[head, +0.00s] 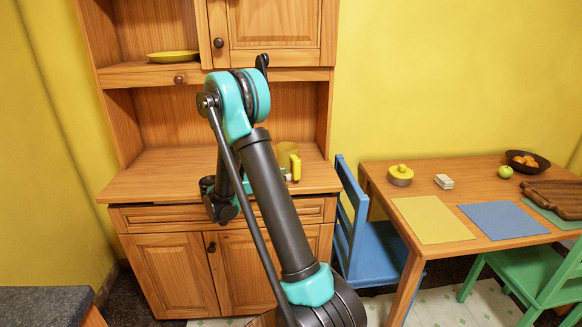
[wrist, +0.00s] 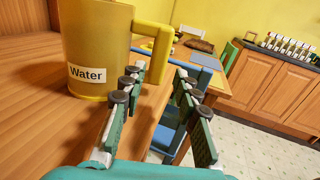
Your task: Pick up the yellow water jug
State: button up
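The yellow water jug (head: 287,153) stands upright on the hutch counter in the head view, partly hidden behind my arm. In the wrist view the jug (wrist: 92,40) fills the upper left, with a white "Water" label and its handle (wrist: 163,48) pointing right. My gripper (wrist: 160,75) is open and empty, its two green fingers apart. The handle's lower end shows near the left fingertip, in line with the gap. I cannot tell whether it is between the fingers. In the head view my arm mostly hides the gripper.
The wooden hutch (head: 150,175) has a shelf with a yellow plate (head: 173,56) above the counter. A blue chair (head: 372,245) stands right of it. The table (head: 375,172) holds placemats, a yellow-lidded pot (head: 400,175) and a dark fruit bowl (head: 527,161). The left counter area looks clear.

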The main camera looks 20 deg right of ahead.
aim_at(300, 171)
jog(key=d, duration=1)
jog(key=shift+w+d, duration=0.15)
jog(key=shift+w, duration=0.05)
grip_shut()
